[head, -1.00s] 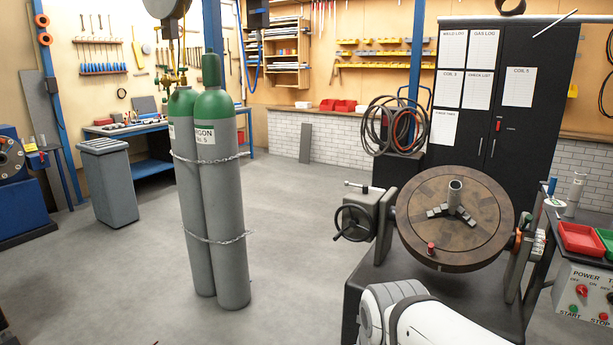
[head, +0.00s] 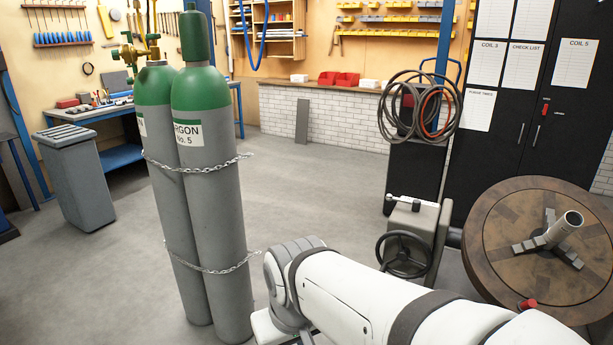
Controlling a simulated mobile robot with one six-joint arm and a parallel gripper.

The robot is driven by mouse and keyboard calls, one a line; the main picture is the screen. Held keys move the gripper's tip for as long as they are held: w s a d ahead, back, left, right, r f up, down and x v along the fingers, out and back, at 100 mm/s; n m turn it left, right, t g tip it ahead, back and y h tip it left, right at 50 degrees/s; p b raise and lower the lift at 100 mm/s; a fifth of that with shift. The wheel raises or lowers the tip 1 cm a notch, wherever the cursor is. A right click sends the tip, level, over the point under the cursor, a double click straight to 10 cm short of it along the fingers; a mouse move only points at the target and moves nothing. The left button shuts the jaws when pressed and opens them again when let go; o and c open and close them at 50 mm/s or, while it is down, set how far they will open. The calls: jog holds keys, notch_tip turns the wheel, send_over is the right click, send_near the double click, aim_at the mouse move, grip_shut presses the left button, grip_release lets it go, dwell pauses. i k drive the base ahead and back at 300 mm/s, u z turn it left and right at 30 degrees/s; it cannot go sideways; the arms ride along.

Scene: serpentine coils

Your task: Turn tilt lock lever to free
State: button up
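The turntable positioner has a round brown tilted plate (head: 500,262) at the right, with a three-jaw chuck and a short pipe at its centre. To its left is a grey gear housing (head: 428,222) with a black handwheel (head: 403,254). A small silver bar with a dark hub (head: 414,203) lies across the housing top and looks like the tilt lock lever; I cannot read any label or its setting. A red knob (head: 527,304) sits at the plate's near edge. My white arm crosses the lower right foreground and hides the positioner's lower part.
Two chained green-topped argon cylinders (head: 208,190) stand left of my arm. Behind the positioner are a black cabinet (head: 560,130) and a dark stand (head: 412,165) with coiled hoses. A grey bin (head: 75,185) stands far left. The middle floor is open.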

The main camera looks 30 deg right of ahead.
aim_at(416, 207)
jog(key=z, duration=0.5)
jog(key=i, duration=1.3)
jog(key=z, duration=1)
jog(key=i, duration=0.4)
jog(key=z, duration=0.15)
jog(key=k, duration=0.8)
jog(key=z, duration=0.2)
jog(key=i, duration=0.8)
jog(key=u, duration=0.05)
